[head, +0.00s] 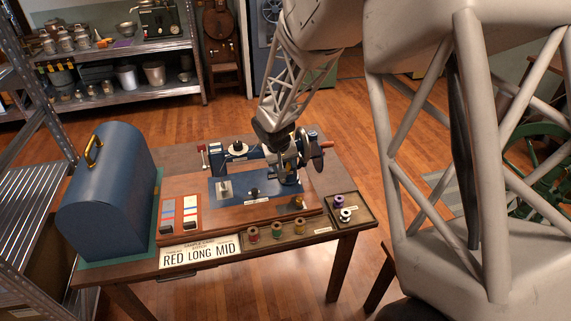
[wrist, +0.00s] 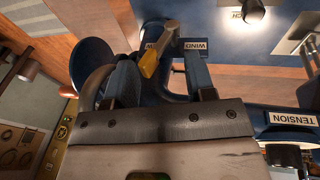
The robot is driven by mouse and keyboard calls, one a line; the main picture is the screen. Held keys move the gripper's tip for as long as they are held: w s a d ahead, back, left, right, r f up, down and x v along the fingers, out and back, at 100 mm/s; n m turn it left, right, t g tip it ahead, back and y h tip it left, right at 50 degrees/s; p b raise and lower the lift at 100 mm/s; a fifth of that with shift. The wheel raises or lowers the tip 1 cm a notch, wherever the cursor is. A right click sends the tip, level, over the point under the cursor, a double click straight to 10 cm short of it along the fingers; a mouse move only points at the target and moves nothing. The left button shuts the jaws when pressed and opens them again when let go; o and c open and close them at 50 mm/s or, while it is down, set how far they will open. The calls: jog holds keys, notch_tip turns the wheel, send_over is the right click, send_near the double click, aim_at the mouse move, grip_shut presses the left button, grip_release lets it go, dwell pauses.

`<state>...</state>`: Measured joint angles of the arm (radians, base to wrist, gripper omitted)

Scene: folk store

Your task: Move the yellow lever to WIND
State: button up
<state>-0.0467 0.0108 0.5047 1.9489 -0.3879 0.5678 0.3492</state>
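The yellow lever (wrist: 152,60) shows in the wrist view, slanting up to the right. A white label reading WIND (wrist: 195,45) is to its right. Another small white label is partly hidden behind the lever, and I cannot read it. My gripper (wrist: 160,66) is open, with its two fingers apart on either side of the lever. The lever is nearer the left finger; I cannot tell whether they touch. In the head view my gripper is over the right end of the blue sewing machine (head: 243,157), and the lever is hidden there.
A TENSION label (wrist: 292,119) is on a machine part close to my gripper's right. The handwheel (head: 306,147) stands beside my gripper. A blue domed cover (head: 110,195) stands at the table's left. Several thread spools sit in front, by a card reading RED LONG MID (head: 201,254).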

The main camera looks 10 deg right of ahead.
jog(key=shift+a, duration=0.7)
dwell(0.6)
jog(key=shift+a, duration=0.2)
jog(key=shift+a+f, duration=0.15)
jog(key=shift+a, duration=0.3)
jog(key=shift+a+f, duration=0.2)
jog(key=shift+a, duration=0.2)
jog(key=shift+d+r, duration=0.15)
jog(key=shift+d, duration=0.25)
dwell(0.6)
dwell(0.3)
